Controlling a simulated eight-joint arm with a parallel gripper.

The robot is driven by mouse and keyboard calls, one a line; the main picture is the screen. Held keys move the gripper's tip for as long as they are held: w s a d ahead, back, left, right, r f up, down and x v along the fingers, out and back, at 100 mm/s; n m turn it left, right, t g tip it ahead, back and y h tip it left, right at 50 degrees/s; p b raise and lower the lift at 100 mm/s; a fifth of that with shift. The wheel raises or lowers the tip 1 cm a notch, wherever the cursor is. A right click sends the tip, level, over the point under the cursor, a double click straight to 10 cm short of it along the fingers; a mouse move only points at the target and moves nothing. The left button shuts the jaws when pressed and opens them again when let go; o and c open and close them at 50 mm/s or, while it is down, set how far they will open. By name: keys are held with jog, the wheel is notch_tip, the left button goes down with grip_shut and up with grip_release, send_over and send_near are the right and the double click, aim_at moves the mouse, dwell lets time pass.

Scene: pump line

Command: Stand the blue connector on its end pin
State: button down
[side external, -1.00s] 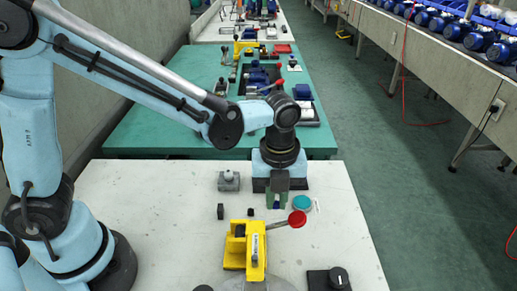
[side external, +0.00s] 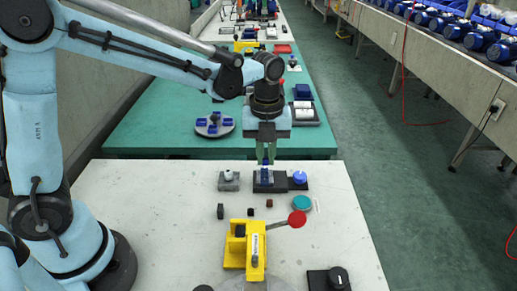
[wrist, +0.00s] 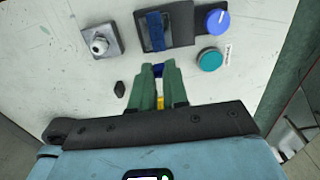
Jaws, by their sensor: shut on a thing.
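My gripper (side external: 266,158) is shut on a small blue connector (wrist: 158,70), held between its green fingertips above the table; the fingers hide much of it. In the side view the fingertips are in line with a black fixture (side external: 265,187) that has blue parts. In the wrist view this black fixture (wrist: 183,38) has a blue strip across its left part, ahead of the fingertips. I cannot tell which feature is the end pin.
A blue knob (side external: 299,177) is at the fixture's right end. A grey block with a pale knob (side external: 229,180) stands left. A teal disc (side external: 302,202), small dark pieces (side external: 220,211) and a yellow clamp with a red-knobbed lever (side external: 245,245) are nearer. White table lies clear at left.

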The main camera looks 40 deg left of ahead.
aim_at(265, 164)
jog(key=shift+w+a+f, duration=0.1)
jog(key=shift+a, duration=0.05)
jog(key=shift+f, duration=2.3)
jog(key=shift+f, duration=0.2)
jog(key=c, duration=1.1)
grip_release()
jog(key=shift+o, duration=0.2)
jog(key=shift+r, duration=0.1)
jog(key=shift+r, duration=2.9)
